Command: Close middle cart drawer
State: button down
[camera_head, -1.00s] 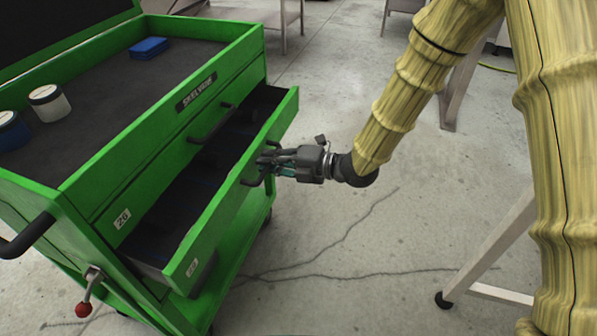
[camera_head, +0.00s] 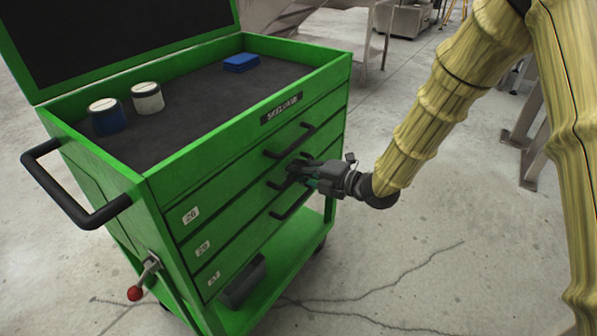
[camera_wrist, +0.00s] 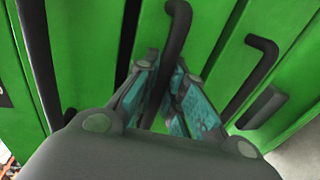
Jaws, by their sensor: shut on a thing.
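The green cart (camera_head: 165,200) has three drawer fronts, each with a black handle. In the head view the middle drawer (camera_head: 225,226) looks flush with the drawers above and below it. My gripper (camera_head: 290,176) is at the middle drawer's handle (camera_head: 274,184), shut around it. In the wrist view the gripper's teal-padded fingers (camera_wrist: 165,95) are on both sides of the dark handle bar (camera_wrist: 177,45). The fingers partly hide the handle in the head view.
The cart top holds two jars (camera_head: 147,97) (camera_head: 107,115) and a blue block (camera_head: 241,62). A black push handle (camera_head: 75,205) and a red-knobbed lever (camera_head: 135,292) stick out at left. A grey box (camera_head: 243,284) lies on the lower shelf. Floor at right is open.

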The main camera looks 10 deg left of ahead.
jog(key=shift+a, duration=0.1)
jog(key=c, duration=1.5)
grip_release()
jog(key=shift+w+a, duration=0.1)
jog(key=shift+a, duration=0.1)
jog(key=shift+d, duration=0.15)
jog(key=v, duration=1.2)
